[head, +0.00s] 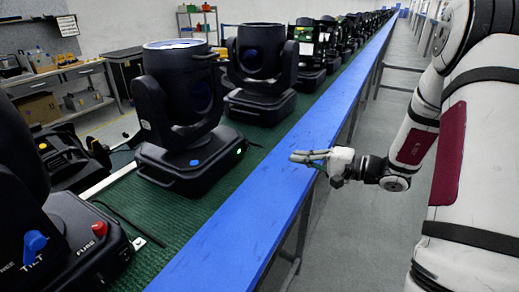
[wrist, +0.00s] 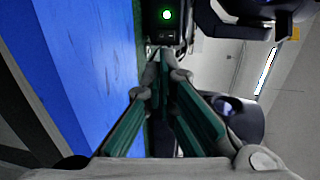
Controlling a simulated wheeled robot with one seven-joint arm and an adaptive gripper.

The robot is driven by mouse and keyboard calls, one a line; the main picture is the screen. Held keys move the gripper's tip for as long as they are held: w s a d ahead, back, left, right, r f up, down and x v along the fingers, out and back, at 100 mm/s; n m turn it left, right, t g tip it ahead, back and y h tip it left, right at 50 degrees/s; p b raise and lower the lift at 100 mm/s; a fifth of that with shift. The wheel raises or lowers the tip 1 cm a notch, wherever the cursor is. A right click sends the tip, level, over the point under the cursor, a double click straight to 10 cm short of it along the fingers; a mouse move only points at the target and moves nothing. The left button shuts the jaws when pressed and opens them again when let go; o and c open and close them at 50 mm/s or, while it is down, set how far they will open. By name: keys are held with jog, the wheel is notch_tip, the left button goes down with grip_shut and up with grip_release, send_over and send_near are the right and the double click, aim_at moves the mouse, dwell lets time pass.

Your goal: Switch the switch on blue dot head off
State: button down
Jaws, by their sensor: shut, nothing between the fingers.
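The blue dot head (head: 185,110) is a black moving-head lamp on the green bench top in the head view, with a blue dot (head: 194,162) on its base. A small lit green switch (head: 239,151) is on the base's right side; a green light also shows in the wrist view (wrist: 166,15), at the top. My gripper (head: 292,156) is shut and empty, above the blue bench edge to the right of this head. In the wrist view the fingertips (wrist: 162,55) meet just below the green light, apart from it as far as I can tell.
The blue bench edge (head: 262,190) runs away to the far right. More heads stand behind, one (head: 262,70) close by. The aisle floor (head: 345,210) is clear.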

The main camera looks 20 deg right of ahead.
aim_at(254, 162)
jog(key=shift+w+a, duration=0.1)
jog(key=p+x, duration=0.1)
jog(key=x, duration=1.2)
jog(key=shift+w+a, duration=0.3)
jog(key=shift+f, duration=0.1)
jog(key=shift+w+a+f+t+y+b, duration=0.3)
jog(key=shift+t+y+b, duration=0.1)
jog(key=shift+b, duration=0.65)
jog(key=shift+s+r, duration=0.1)
jog(key=shift+r, duration=0.1)
jog(key=shift+v, duration=4.1)
jog(key=shift+r, duration=0.1)
